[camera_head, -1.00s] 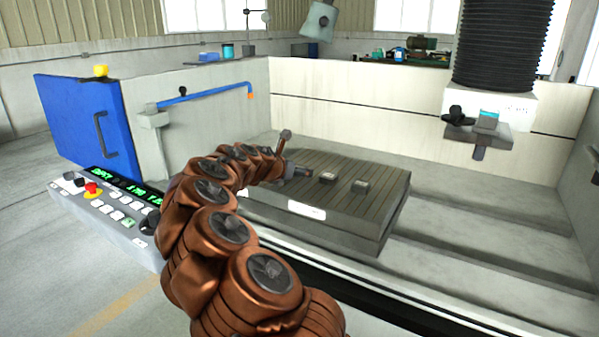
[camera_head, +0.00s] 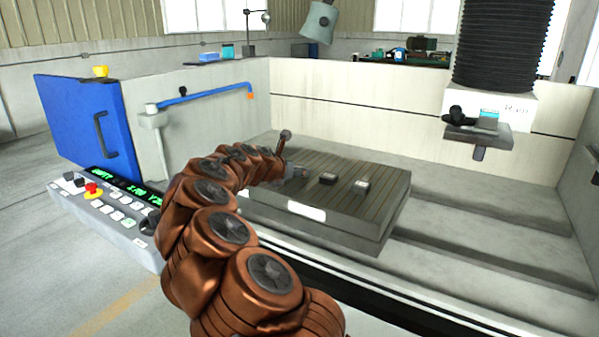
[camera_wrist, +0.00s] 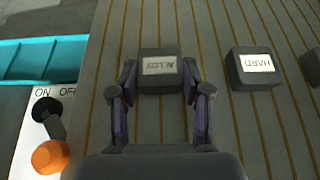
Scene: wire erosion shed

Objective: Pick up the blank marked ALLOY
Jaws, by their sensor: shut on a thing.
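The blank marked ALLOY (camera_wrist: 159,80) is a dark grey block with a white label that reads upside down in the wrist view. My gripper (camera_wrist: 160,73) is shut on it, with one finger against each side. In the head view my gripper (camera_head: 298,172) is low at the left part of the slotted dark table (camera_head: 345,205), and the held blank is mostly hidden there. I cannot tell whether the blank touches the table or is slightly raised.
A blank marked HARD (camera_wrist: 252,66) stands just right of the held one, and another blank (camera_wrist: 313,65) is cut off at the right edge. The ram head (camera_head: 490,105) hangs at the right.

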